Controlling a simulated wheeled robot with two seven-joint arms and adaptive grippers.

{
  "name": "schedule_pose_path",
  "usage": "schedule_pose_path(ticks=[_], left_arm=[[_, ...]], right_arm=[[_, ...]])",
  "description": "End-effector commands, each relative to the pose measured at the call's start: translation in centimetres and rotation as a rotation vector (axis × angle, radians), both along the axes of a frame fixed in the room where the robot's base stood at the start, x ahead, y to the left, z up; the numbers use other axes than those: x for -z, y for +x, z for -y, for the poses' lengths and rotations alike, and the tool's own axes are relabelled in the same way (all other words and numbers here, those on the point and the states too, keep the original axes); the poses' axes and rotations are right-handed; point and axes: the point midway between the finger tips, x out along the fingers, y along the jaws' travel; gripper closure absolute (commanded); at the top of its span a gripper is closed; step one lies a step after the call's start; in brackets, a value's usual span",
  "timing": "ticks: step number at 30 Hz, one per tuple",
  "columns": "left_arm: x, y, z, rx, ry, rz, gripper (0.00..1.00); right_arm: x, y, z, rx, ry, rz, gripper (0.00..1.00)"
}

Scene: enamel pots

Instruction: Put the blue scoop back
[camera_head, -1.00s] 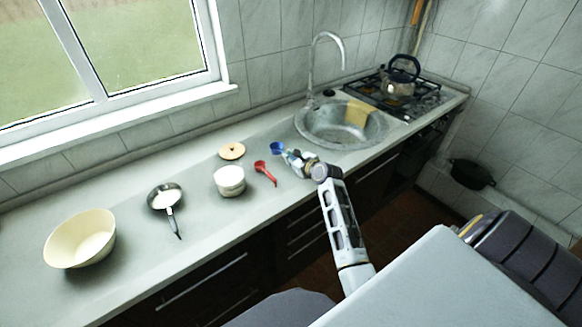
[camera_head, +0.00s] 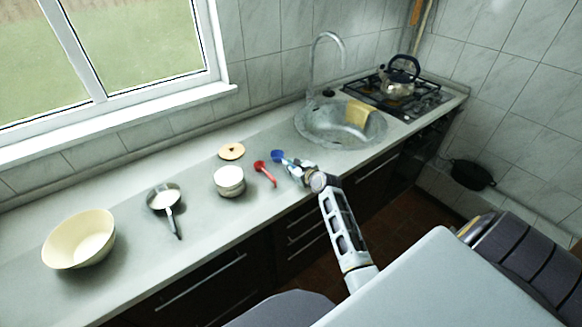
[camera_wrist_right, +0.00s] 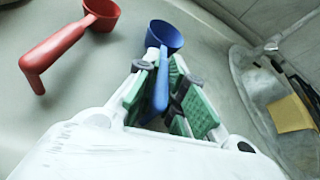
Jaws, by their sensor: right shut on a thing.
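The blue scoop (camera_head: 277,156) is at the right of the red scoop on the counter. In the right wrist view the blue scoop (camera_wrist_right: 163,40) has its handle between the fingers of my right gripper (camera_wrist_right: 165,95), with its bowl pointing away. My right gripper (camera_head: 291,165) is shut on the handle. I cannot tell whether the scoop touches the counter. My left gripper is not in view.
The red scoop (camera_head: 264,171) lies close by on the left; it also shows in the right wrist view (camera_wrist_right: 62,45). The sink (camera_head: 340,130) is right.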

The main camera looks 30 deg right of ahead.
Motion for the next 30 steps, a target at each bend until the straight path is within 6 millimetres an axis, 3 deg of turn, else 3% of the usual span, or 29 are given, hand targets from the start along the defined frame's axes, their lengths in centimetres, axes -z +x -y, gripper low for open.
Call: schedule_pose_path(ticks=[8, 9, 14, 30], left_arm=[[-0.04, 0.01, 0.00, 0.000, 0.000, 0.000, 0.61], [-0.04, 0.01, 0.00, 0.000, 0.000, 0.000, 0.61], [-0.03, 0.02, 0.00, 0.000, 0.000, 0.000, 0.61], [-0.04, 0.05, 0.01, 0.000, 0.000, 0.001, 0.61]], right_arm=[[0.13, 0.01, -0.01, 0.000, 0.000, 0.000, 1.00], [0.17, 0.01, 0.00, 0.000, -0.001, 0.000, 0.88], [0.16, 0.00, 0.00, 0.000, -0.001, 0.000, 0.67], [-0.13, -0.37, -0.05, -0.001, 0.000, -0.001, 0.67]])
